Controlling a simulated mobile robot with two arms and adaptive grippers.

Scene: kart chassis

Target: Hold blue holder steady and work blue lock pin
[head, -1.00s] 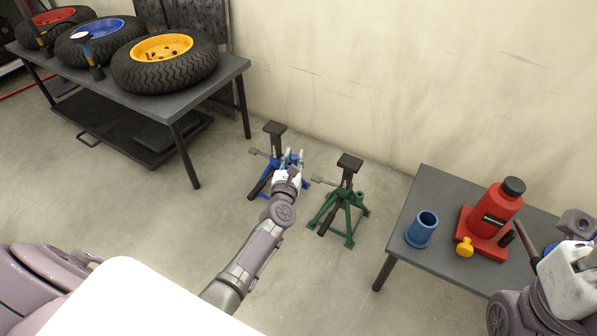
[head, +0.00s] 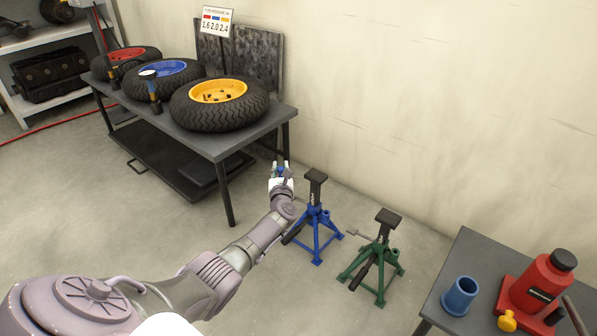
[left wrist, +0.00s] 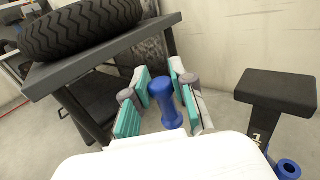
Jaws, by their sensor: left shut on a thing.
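The blue lock pin (left wrist: 165,104) is between the teal-padded fingers of my left gripper (left wrist: 160,98) in the left wrist view, its wider rounded end up. My left gripper (head: 280,168) is shut on the pin, which shows as a small blue spot in the head view. It is just left of the blue jack stand (head: 317,230), apart from it. The stand's black top post (left wrist: 278,90) is at the right in the left wrist view. A blue cup-shaped holder (head: 460,296) stands upright on the right table. My right gripper is out of view.
A green jack stand (head: 376,260) is right of the blue one. A dark table (head: 222,148) with several tyres stands at back left, close to my left gripper. A red bottle jack (head: 540,285) and yellow part (head: 507,321) are on the right table.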

